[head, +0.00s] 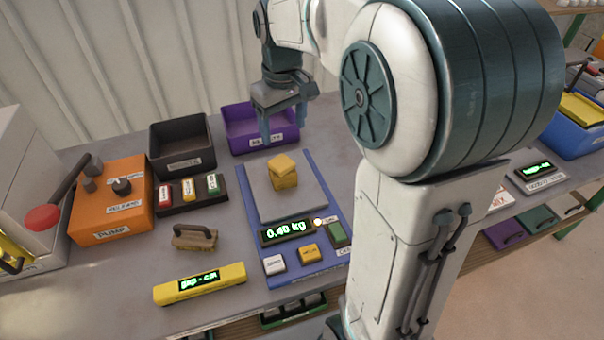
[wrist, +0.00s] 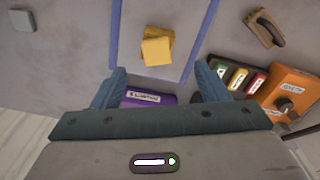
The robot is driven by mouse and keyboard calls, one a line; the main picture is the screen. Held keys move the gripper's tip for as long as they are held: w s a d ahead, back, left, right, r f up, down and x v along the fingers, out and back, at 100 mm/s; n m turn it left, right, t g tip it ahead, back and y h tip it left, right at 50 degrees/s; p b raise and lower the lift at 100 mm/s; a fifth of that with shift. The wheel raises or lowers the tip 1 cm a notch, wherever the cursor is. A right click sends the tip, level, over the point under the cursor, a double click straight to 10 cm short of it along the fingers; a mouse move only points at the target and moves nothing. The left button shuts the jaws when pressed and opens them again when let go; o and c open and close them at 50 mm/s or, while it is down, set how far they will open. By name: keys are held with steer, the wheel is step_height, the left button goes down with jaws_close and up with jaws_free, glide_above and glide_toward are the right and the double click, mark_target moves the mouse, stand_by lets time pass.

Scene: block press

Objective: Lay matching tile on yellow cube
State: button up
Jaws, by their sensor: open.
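A yellow cube (head: 284,181) stands on the grey plate of the scale (head: 262,203). A yellow tile (head: 282,162) lies on top of it, turned a little against the cube. In the wrist view the tile (wrist: 158,34) and the cube (wrist: 156,52) show as two overlapping yellow shapes; which edges belong to which is hard to tell. My gripper (head: 284,122) is open and empty, above and behind the cube, apart from it, near the purple bin. In the wrist view the fingers (wrist: 160,84) are spread wide with nothing between them.
The scale display (head: 286,231) reads 0.40 kg. A purple bin (head: 240,131) and a dark bin (head: 182,160) stand behind. An orange pump box (head: 112,205), a wooden-based handle (head: 195,238) and a yellow gauge (head: 200,284) are on the left.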

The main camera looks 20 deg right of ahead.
steer(key=s+f+m+t, duration=0.1)
steer(key=s+f+m, duration=0.1)
steer(key=s, duration=0.7)
steer(key=s+f+m+t, duration=0.1)
steer(key=s+f, duration=0.2)
steer(key=s, duration=0.5)
steer(key=shift+s+m+t, duration=0.3)
steer(key=shift+s+m, duration=0.05)
steer(key=shift+m, duration=0.05)
steer(key=shift+a, duration=0.1)
